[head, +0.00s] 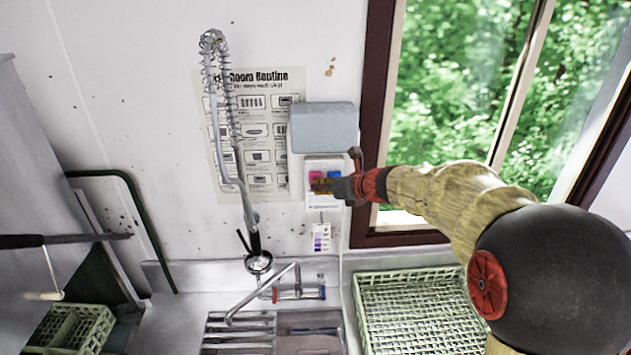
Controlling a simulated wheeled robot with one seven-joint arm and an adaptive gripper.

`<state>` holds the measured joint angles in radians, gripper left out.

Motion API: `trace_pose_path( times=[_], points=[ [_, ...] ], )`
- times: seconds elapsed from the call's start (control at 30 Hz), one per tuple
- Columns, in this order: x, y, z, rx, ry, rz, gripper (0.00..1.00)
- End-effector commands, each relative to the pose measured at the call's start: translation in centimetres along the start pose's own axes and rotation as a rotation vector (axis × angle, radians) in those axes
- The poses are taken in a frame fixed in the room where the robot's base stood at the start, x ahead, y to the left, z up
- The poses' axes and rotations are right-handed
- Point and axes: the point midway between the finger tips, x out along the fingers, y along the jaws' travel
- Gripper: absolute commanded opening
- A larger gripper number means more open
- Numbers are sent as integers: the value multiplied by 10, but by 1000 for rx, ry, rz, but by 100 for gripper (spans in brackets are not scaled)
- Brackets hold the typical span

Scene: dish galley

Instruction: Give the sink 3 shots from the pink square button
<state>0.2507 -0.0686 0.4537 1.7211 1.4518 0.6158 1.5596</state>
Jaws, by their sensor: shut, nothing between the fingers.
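The pink square button (315,176) shows at the upper left of a small white panel (325,202) on the wall. A blue button (334,174) is to its right. My gripper (322,186) is shut and empty in front of the panel, its fingertips just below the pink button in the picture. The fingers hide the middle of the panel, and I cannot tell whether they touch it. The sink (308,344) is below, at the bottom edge and partly cut off.
A grey-blue box (324,127) sits above the panel and a small colour card (321,238) hangs below. A spring hose (226,115) and faucet (262,293) stand over the sink. A pale green rack (410,308) is at right, below the window frame (372,110).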

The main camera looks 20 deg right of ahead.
Motion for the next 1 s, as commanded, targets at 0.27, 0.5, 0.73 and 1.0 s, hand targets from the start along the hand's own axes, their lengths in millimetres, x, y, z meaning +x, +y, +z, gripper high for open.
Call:
trace_pose_path(
  times=[0.27,0.5,0.73,1.0],
  points=[
    [-9,6,-8,0,1,0,0],
    [-10,7,-8,0,1,0,0],
    [-16,12,-13,0,0,0,0],
    [-34,24,-25,0,0,0,0]
  ],
)
